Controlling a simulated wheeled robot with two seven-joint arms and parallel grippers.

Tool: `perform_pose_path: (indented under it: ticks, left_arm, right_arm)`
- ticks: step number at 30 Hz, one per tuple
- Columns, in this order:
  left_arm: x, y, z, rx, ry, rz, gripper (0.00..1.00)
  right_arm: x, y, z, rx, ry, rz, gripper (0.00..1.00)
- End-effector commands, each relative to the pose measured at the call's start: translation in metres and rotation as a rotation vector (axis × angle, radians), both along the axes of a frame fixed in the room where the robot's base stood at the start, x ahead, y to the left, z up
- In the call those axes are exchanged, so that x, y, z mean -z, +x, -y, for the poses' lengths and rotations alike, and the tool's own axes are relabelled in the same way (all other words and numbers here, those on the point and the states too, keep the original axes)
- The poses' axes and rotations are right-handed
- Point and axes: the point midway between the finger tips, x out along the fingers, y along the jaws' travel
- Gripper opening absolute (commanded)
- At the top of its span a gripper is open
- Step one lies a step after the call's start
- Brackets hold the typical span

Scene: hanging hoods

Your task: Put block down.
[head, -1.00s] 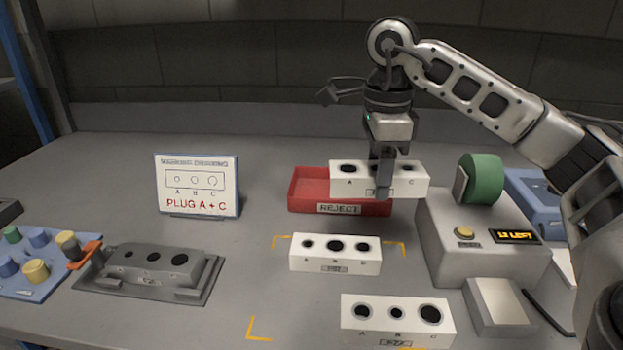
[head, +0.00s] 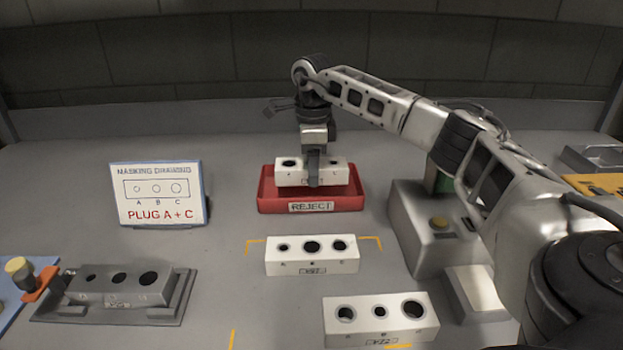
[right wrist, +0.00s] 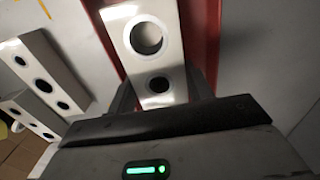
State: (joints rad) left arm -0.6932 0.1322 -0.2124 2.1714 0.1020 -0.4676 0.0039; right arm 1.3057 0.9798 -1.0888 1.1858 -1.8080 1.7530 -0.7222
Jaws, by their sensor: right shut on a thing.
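A white block (head: 291,173) with dark round holes is in my right gripper (head: 313,180), which is shut on it. In the head view the block is over the red REJECT tray (head: 268,199), within its outline. I cannot tell whether it touches the tray floor. In the right wrist view the block (right wrist: 150,65) lies between the fingers, with red tray walls (right wrist: 205,45) on both sides. My left gripper is not in view.
Two more white blocks stand on the table, one (head: 312,263) in front of the tray and one (head: 380,329) nearer. A grey fixture (head: 115,290) and a masking drawing sign (head: 161,194) are at left. A grey machine (head: 420,230) stands right of the tray.

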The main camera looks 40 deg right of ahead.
Motion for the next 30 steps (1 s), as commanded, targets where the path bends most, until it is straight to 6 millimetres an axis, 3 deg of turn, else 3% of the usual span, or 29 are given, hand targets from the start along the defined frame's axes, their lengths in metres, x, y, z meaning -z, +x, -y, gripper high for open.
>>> perform_pose_path:
  ticks: [5, 13, 24, 25, 27, 30]
  left_arm:
    - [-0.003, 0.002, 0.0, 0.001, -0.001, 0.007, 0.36]
    - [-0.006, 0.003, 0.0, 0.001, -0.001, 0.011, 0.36]
    - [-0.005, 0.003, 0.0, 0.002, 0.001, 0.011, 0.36]
    - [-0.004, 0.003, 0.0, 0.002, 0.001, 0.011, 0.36]
    - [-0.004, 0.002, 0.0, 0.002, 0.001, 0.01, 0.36]
    - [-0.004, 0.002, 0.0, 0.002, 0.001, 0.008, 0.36]
  right_arm:
    - [0.006, 0.006, 0.002, 0.0, 0.0, 0.003, 0.07]
    - [0.038, 0.008, 0.004, -0.001, -0.001, 0.002, 0.07]
    - [0.042, 0.008, 0.004, 0.0, 0.0, 0.004, 0.07]
    - [0.044, 0.007, 0.004, 0.0, -0.001, 0.0, 0.54]
    - [0.043, 0.007, 0.004, 0.0, -0.001, 0.0, 0.73]
    - [0.043, 0.007, 0.004, 0.0, -0.001, 0.0, 0.73]
